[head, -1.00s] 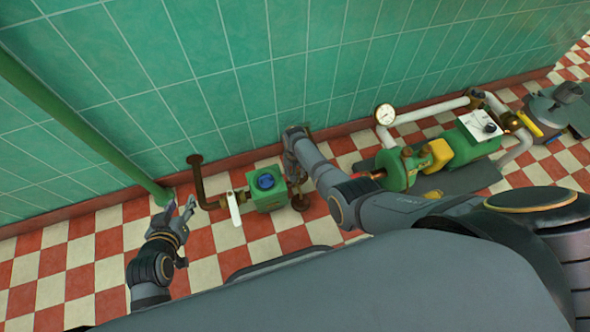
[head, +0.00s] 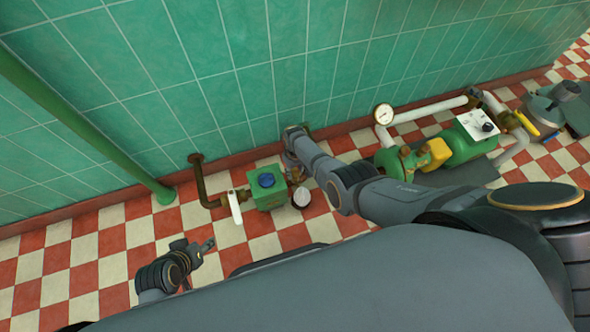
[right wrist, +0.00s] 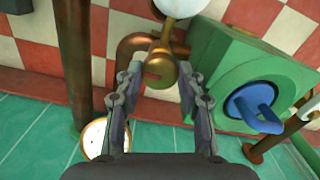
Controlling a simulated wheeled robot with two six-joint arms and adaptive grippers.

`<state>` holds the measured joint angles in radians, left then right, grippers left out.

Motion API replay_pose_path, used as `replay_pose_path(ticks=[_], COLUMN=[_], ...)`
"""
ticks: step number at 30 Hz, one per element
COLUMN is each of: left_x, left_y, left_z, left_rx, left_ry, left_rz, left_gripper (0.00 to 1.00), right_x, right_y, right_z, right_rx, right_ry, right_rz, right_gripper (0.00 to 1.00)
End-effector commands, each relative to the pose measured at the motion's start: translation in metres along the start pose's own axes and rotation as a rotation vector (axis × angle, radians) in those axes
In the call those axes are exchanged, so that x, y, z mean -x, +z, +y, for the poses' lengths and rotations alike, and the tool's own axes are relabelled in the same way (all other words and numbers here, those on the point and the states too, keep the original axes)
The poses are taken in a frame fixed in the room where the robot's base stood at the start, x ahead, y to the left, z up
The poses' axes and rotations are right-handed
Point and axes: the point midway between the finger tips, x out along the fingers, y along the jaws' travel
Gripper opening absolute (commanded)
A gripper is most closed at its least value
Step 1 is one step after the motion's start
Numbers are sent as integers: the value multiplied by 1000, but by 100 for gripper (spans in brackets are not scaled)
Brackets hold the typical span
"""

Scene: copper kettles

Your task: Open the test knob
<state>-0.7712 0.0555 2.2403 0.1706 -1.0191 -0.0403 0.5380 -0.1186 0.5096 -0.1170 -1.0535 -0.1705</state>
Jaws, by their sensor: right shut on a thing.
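In the right wrist view my right gripper (right wrist: 160,82) has its fingers on either side of a small slotted brass fitting (right wrist: 158,70), shut on it. Whether this fitting is the test knob I cannot tell for sure. A brass stem runs from it to a white ball (right wrist: 180,6), cut off at the top edge. The white ball also shows in the head view (head: 301,197). There my right gripper's fingers are mostly hidden beside the green box (head: 266,190). The box carries a blue knob (head: 266,180). My left gripper (head: 208,243) is away from the fittings; its fingers are unclear.
A white lever (head: 235,207) hangs on the pipe left of the box. A white gauge (right wrist: 95,138) is near my right fingers. A green pump (head: 470,138) with white pipes stands further right. A green vertical pipe (head: 85,125) is at left. Checkered floor at left is clear.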

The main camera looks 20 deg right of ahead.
Motion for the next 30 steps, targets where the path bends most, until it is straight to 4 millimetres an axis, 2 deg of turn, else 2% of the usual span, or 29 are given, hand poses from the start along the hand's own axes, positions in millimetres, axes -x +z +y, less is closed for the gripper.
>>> replay_pose_path(ticks=[16, 17, 21, 30], left_x=[0, 0, 0, 1], left_y=[0, 0, 0, -2], left_z=[0, 0, 0, 0], left_rx=[0, 0, 0, -3], left_ry=[-1, -1, -1, -1], left_rz=[-3, -3, -3, 1], left_gripper=[40, 40, 40, 40], right_x=[-1, -1, 0, 0], right_y=[1, 1, 1, 0], right_z=[0, 0, 0, 0], right_rx=[23, 23, 22, 21], right_ry=[-1, -1, 0, 0], right_rz=[-3, -3, -2, 0], right_gripper=[6, 42, 61, 61])
